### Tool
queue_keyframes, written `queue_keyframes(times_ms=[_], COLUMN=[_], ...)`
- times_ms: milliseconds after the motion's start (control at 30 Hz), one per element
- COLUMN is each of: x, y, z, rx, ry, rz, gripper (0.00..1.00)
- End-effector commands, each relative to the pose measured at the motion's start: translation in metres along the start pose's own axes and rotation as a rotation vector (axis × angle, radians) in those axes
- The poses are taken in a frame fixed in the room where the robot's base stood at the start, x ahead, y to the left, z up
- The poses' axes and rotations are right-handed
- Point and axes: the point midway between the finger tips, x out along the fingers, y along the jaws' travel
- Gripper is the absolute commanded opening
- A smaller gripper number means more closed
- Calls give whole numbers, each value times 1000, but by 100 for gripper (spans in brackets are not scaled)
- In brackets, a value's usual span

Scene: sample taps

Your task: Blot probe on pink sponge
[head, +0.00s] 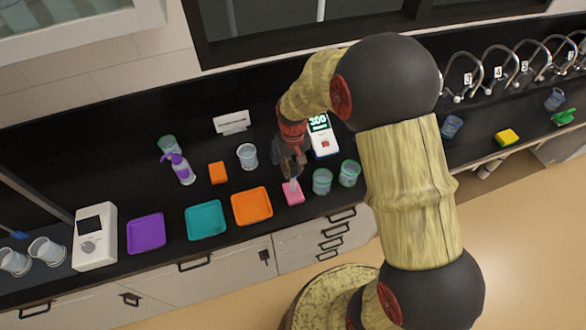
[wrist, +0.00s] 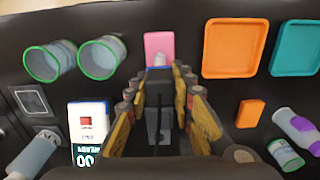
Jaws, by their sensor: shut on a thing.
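The pink sponge (head: 294,197) lies on the black counter, right of the orange tray. It also shows at the top of the wrist view (wrist: 157,42). My gripper (head: 291,174) points down just above the sponge and is shut on the probe (head: 292,186). The pale tip of the probe (wrist: 159,59) is over the near part of the sponge in the wrist view; I cannot tell whether it touches. The rest of the probe is mostly hidden between the fingers. A white meter (head: 322,136) with a lit display stands behind and right of my gripper.
Two green-rimmed cups (head: 322,181) stand close right of the sponge. Orange (head: 252,207), teal (head: 206,221) and purple (head: 146,234) trays lie to the left. Numbered taps (head: 497,70) are at right.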

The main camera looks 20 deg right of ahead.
Motion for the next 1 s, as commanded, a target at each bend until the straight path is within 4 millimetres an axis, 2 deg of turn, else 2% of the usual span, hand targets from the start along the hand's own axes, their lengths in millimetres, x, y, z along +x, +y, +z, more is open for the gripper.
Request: queue_keyframes(times_ms=[1000], x=[8], y=[0], z=[0], rx=[0], ry=[0], rz=[0], gripper=[1])
